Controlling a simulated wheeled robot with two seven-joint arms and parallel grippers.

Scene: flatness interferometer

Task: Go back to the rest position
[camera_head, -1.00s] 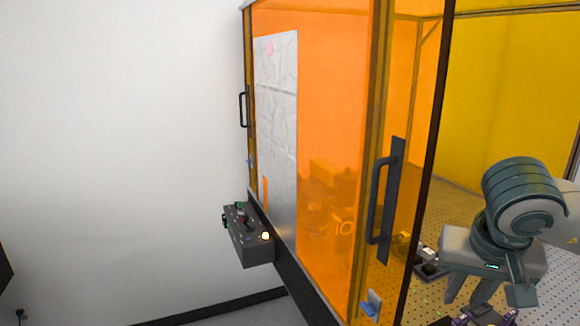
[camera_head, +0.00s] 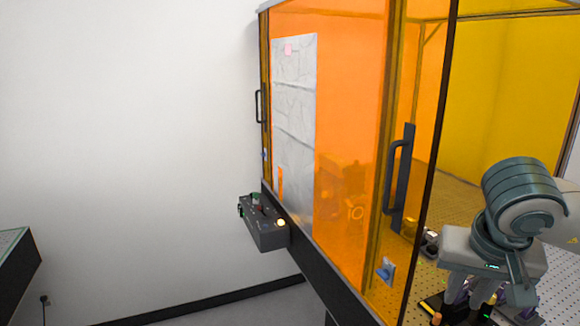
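My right gripper (camera_head: 482,300) shows at the lower right, pointing down over the perforated optical table inside the orange enclosure (camera_head: 350,120). Its two grey fingers stand apart at the top, but their tips run near the lower edge among small dark and purple parts. I cannot tell whether anything is between them. My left gripper is not in view.
A dark control box (camera_head: 265,232) with a lit yellow button juts from the enclosure's left side. A black door handle (camera_head: 400,180) stands on the orange panel. A dark-sided table (camera_head: 18,262) shows at the lower left. The floor between is clear.

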